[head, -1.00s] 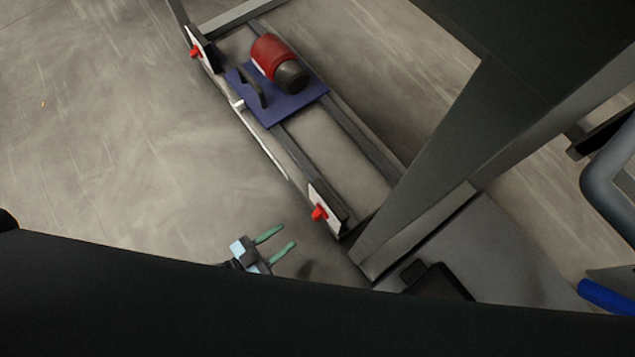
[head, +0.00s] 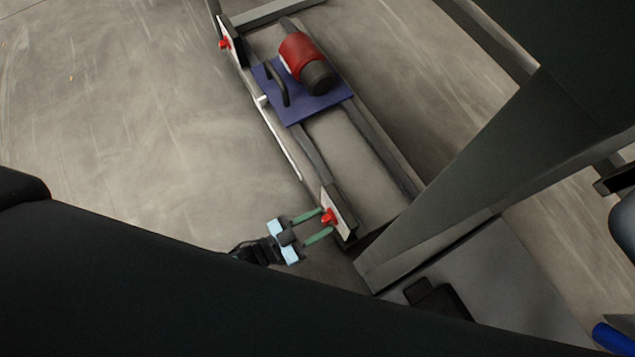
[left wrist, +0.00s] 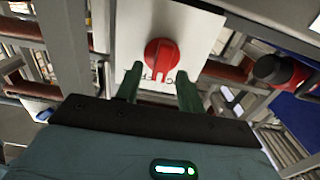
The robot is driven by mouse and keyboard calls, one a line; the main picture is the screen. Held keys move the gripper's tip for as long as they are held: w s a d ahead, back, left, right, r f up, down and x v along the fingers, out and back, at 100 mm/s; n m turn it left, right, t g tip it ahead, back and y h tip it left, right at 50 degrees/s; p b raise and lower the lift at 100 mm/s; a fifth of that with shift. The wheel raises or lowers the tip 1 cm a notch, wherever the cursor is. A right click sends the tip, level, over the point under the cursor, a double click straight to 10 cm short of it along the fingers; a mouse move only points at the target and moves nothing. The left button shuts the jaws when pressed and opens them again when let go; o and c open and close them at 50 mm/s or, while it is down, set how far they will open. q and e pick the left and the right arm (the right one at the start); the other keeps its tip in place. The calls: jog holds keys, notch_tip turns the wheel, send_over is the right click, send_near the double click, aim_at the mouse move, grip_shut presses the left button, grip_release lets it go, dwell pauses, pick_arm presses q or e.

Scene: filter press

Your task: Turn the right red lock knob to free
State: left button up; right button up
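The right red lock knob (head: 328,216) sits on a white plate (head: 343,215) at the near end of the rail frame. My left gripper (head: 315,226) is open, with its two green fingers pointing at the knob, one on each side of its line. In the left wrist view the red knob (left wrist: 161,56) is just beyond and between the fingertips (left wrist: 158,76) of the gripper. I see no clear contact. Lettering on the white plate (left wrist: 190,35) is partly hidden by the knob and fingers. My right gripper is not in view.
Another red knob (head: 224,44) is at the far end of the frame. A blue carriage plate (head: 310,102) with a red motor (head: 300,55) and a dark handle (head: 278,85) sits on the rails. A large dark beam (head: 470,170) stands to the right.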

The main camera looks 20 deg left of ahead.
pick_arm(q)
jog(key=shift+w+d, duration=0.15)
grip_shut()
jog(key=shift+m, duration=0.3)
jog(key=shift+s+d+f+m, duration=0.1)
jog(key=shift+s+m, duration=0.05)
jog(key=shift+m, duration=1.4)
jog(key=shift+s+d+f+m, duration=0.1)
jog(key=shift+s+m, duration=0.05)
jog(key=shift+m, duration=1.4)
grip_release()
